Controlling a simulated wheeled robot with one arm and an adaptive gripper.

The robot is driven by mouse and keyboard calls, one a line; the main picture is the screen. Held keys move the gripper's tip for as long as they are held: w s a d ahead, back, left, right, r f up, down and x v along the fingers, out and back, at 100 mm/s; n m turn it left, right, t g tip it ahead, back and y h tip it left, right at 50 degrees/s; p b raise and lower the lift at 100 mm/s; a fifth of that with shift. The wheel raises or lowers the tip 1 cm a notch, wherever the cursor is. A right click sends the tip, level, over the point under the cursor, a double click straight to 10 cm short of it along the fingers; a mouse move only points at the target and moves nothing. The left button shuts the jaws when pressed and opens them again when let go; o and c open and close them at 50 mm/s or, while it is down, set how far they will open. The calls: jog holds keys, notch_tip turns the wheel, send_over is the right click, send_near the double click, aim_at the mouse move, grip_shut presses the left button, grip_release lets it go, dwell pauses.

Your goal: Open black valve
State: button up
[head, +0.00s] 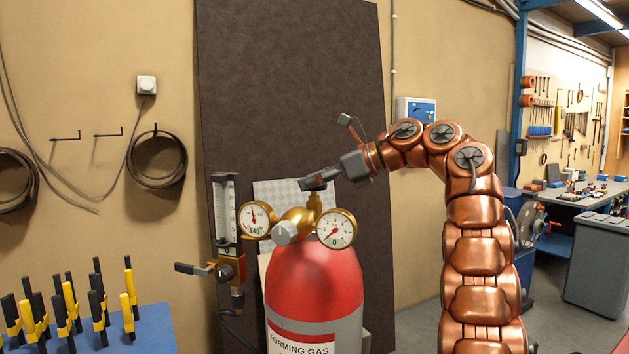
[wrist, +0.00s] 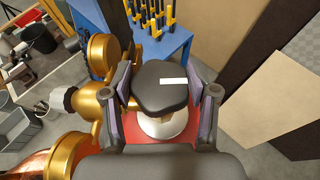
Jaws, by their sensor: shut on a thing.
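The black valve (wrist: 160,85) is a rounded dark knob with a white label in the wrist view, above a pale round part. My gripper (wrist: 162,105) has its dark fingers on both sides of the knob and is shut on it. In the head view my gripper (head: 318,180) is at the top of the brass fitting (head: 298,220) on the red gas cylinder (head: 314,280). The knob cannot be told apart from the gripper there.
Two gauges, a left one (head: 257,219) and a right one (head: 336,229), flank the fitting just below my gripper. A flowmeter (head: 226,210) with a black-handled lever (head: 192,269) stands to the left. A dark panel (head: 290,80) is behind. Yellow-black clamps stand on a blue table (head: 150,325).

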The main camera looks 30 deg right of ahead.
jog(key=o, duration=1.2)
jog(key=shift+c, duration=0.2)
jog(key=shift+m+t+h+b, duration=0.7)
jog(key=shift+m+h+b, duration=0.3)
jog(key=shift+b, duration=0.4)
jog(key=shift+a+m+t+h+b, duration=0.1)
jog(key=shift+m+t+h+b, duration=0.25)
jog(key=shift+m+h, duration=0.5)
jog(key=shift+m+t+h, duration=0.25)
jog(key=shift+m+h, duration=0.4)
jog(key=shift+h, duration=0.2)
jog(key=shift+r+m+h+p, duration=0.1)
jog(key=shift+m+h+p, duration=0.2)
jog(key=shift+p, duration=0.1)
jog(key=shift+m+h+p, duration=1.3)
jog(key=shift+m+h, duration=0.2)
jog(key=shift+h, duration=0.3)
